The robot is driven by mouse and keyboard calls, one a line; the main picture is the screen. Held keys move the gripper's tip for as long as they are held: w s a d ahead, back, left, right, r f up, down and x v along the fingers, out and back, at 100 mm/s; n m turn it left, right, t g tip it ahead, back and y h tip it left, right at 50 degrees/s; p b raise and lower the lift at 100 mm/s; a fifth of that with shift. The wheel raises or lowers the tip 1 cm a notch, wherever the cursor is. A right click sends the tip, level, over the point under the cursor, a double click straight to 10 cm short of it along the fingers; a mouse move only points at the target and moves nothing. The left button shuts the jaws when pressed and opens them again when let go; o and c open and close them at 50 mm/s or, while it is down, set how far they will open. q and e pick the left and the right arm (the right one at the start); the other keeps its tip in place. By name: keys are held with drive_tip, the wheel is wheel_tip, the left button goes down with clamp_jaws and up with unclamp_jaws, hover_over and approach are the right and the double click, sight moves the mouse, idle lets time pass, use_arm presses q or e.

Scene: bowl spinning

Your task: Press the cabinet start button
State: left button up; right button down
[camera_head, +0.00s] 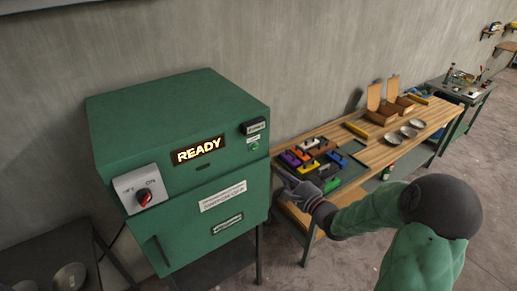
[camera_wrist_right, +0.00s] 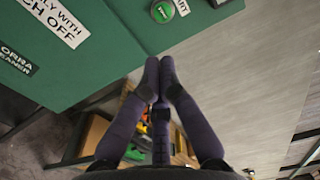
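The green cabinet (camera_head: 130,130) stands at the left in the head view, with a lit READY display (camera_head: 199,150). Its small round green start button (camera_head: 254,147) is at the upper right of the front, below a white label. The button also shows at the top of the right wrist view (camera_wrist_right: 162,12), lit green. My right gripper (camera_head: 281,178) is at the right side of the cabinet front, below and right of the button. In the wrist view its two fingertips (camera_wrist_right: 159,78) are together, empty and apart from the button. My left gripper is not in view.
A red rotary switch (camera_head: 144,197) is on the cabinet's left, with its door handle lower down. A wooden workbench (camera_head: 365,152) with colored blocks, metal bowls and cardboard boxes stands right of the cabinet, behind my right arm. A dark table (camera_head: 40,255) is at lower left.

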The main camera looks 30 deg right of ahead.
sight(256, 150)
drive_tip(key=w, duration=0.4)
drive_tip(key=w+p, duration=0.1)
drive_tip(key=w, duration=0.4)
drive_tip(key=w+a+p, duration=0.1)
drive_tip(key=w, duration=0.4)
idle(0.4)
